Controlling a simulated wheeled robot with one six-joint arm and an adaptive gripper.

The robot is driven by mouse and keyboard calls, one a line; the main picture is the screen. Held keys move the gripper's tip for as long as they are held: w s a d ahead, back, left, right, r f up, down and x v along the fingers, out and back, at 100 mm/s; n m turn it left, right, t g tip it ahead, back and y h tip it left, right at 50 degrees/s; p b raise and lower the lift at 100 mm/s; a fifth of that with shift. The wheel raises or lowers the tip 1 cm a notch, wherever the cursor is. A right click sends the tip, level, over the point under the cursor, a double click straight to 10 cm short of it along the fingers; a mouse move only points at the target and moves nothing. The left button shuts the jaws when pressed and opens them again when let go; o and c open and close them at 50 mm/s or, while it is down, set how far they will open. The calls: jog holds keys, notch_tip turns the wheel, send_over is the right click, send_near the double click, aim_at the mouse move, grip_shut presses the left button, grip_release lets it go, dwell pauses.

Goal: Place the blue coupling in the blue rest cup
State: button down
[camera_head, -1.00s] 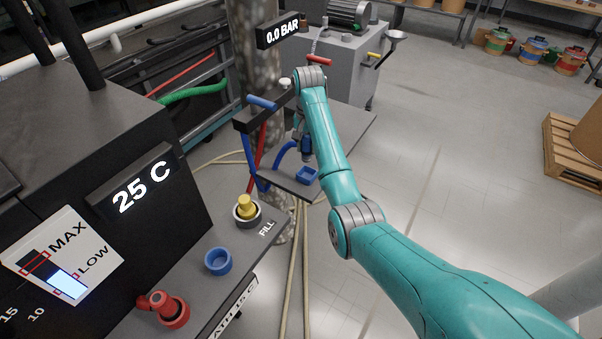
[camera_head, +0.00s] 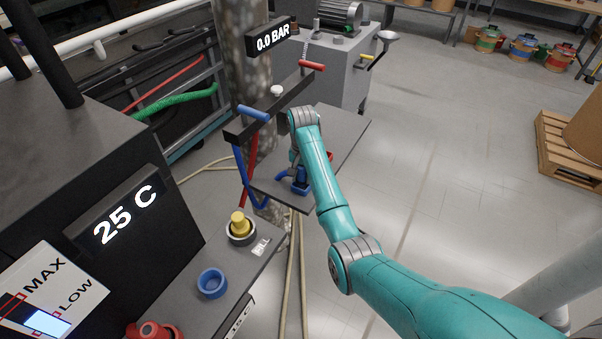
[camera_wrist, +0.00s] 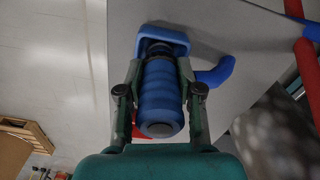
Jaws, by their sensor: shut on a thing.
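The blue coupling (camera_wrist: 163,98) is between the two fingers of my gripper (camera_wrist: 160,72), which is shut on it. In the wrist view its far end overlaps the square blue rest cup (camera_wrist: 178,36); whether it is seated inside I cannot tell. In the head view the coupling (camera_head: 300,174) stands roughly upright at the blue rest cup (camera_head: 287,184) on the grey shelf, partly hidden by my arm. A blue hose (camera_wrist: 216,75) leads off from beside the coupling.
The grey shelf (camera_head: 335,135) carries a red piece partly behind my arm. A dark bar (camera_head: 270,112) with blue and red handles stands beside it. On the front bench are a round blue socket (camera_head: 212,283), a yellow plug (camera_head: 239,224) and a red coupling (camera_head: 153,331).

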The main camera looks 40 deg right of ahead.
jog(key=shift+f, duration=0.15)
jog(key=c, duration=0.7)
grip_release()
jog(key=shift+c, duration=0.2)
